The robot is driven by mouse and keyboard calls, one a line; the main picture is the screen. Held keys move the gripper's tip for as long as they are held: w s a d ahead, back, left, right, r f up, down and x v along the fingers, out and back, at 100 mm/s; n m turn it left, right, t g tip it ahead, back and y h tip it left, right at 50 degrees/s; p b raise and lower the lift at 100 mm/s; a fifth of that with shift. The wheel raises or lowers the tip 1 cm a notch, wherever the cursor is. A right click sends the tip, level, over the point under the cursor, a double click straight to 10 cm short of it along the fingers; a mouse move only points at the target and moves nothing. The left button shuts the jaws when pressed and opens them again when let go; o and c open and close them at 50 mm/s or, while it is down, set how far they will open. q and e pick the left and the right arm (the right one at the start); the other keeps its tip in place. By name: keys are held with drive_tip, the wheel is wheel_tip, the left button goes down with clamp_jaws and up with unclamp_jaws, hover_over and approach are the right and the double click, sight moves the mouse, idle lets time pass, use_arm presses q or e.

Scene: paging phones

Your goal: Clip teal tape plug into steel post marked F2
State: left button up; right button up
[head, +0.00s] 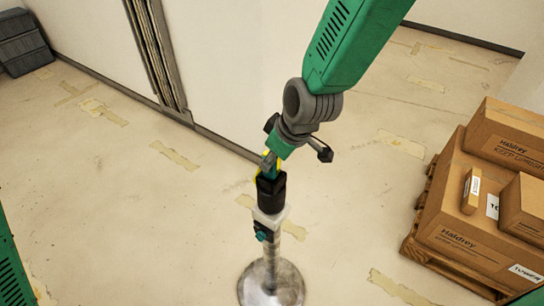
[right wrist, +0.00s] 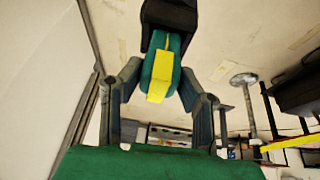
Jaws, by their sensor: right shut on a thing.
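My right gripper (head: 270,162) reaches down from the top in the head view and is shut on the teal plug. In the right wrist view the teal plug (right wrist: 173,46), with a yellow strip (right wrist: 159,76) on it, sits between the two fingers. The plug's far end meets the black head (head: 271,191) of the steel post, which also shows in the right wrist view (right wrist: 170,14). I cannot tell whether it is clipped in. The steel post (head: 270,284) stands upright on a round base. No F2 mark is readable. My left gripper is out of view.
A small teal part (head: 262,232) is on the post below a white collar (head: 270,216). Cardboard boxes (head: 458,215) stand on a wooden pallet (head: 412,247) at right. A wall with a dark vertical channel (head: 158,55) is behind. The floor around the post is clear.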

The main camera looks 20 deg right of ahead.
drive_tip(key=shift+f+b, duration=0.45)
drive_tip(key=shift+f, duration=0.35)
drive_tip(key=o, duration=0.9)
drive_tip(key=p+v, duration=0.9)
drive_tip(key=v, duration=0.2)
idle(0.5)
drive_tip(key=s+d+f+m+g+b, duration=0.1)
drive_tip(key=s+f+b, duration=0.5)
drive_tip(key=f, duration=0.6)
drive_tip(key=s+d+f+m+g+h+b, duration=0.1)
drive_tip(key=s+d+f+m+b, duration=0.2)
drive_tip(key=s+f, duration=0.7)
drive_tip(key=s+d+f+m+g+h+b, duration=0.1)
drive_tip(key=s+d+f+m+b, duration=0.1)
drive_tip(key=s+d+f+b, duration=0.5)
drive_tip(key=shift+s+d+f+m+b, duration=0.15)
drive_tip(key=shift+f+b, duration=0.1)
drive_tip(key=shift+f, duration=0.85)
drive_tip(key=shift+s+a+f+m+b, duration=0.15)
drive_tip(key=shift+f+b, duration=0.15)
drive_tip(key=shift+f, duration=0.85)
drive_tip(key=shift+s+d+f+m+b, duration=0.1)
drive_tip(key=shift+s+d+f+b, duration=0.15)
drive_tip(key=shift+f, duration=0.85)
